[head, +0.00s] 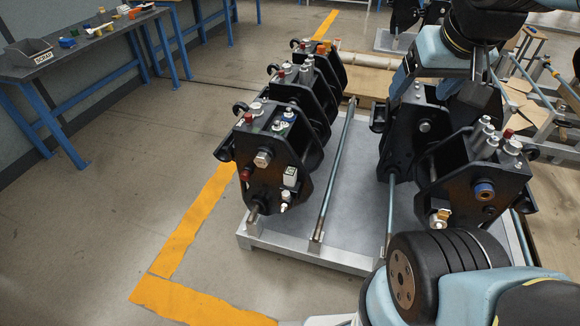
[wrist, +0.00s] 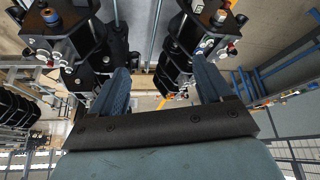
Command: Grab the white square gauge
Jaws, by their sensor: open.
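A small white square gauge (head: 290,176) is on the front face of the left black quick coupler (head: 277,205), near its right edge. In the wrist view a coupler with small white fittings shows at the upper right, too small to tell which is the gauge. My gripper (wrist: 160,68) is open, with its two blue fingers apart and nothing between them. In the head view my arm hangs over the right couplers, at upper right, well apart from the gauge. One finger partly hides the couplers behind it.
Another black coupler (head: 478,180) stands on the right of the metal pallet (head: 345,205). A workbench (head: 85,45) with small parts and a grey bin (head: 30,55) is at left. The floor at lower left is clear.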

